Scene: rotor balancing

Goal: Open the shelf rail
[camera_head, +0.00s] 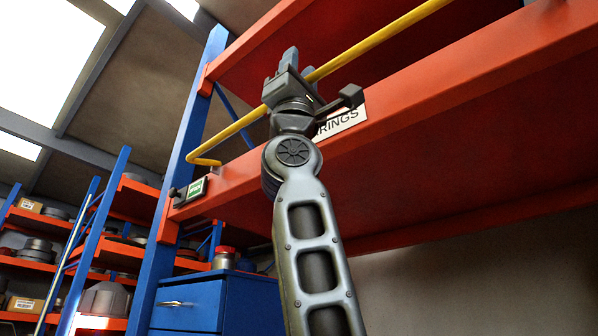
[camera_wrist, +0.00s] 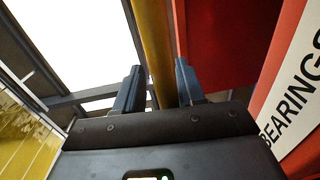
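The shelf rail is a long yellow bar (camera_head: 385,38) slanting across the front of the red shelf. Its bent left end lies near the blue upright. My gripper (camera_head: 282,72) is at the rail, in front of the shelf beam, with its fingers pointing up. The wrist view shows the rail (camera_wrist: 152,40) running through the gap between the two fingers of my gripper (camera_wrist: 158,88). The fingers are apart, one on each side of the rail. A thin gap shows at the left finger; contact at the right finger is unclear. The gripper body hides part of the rail.
A "BEARINGS" sign (camera_head: 345,120) is on the red beam (camera_head: 430,100) close to my wrist; the arm partly hides it. A small green-and-white label (camera_head: 196,188) sits near the blue upright (camera_head: 181,170). A blue cabinet (camera_head: 215,303) and loaded shelves stand at left.

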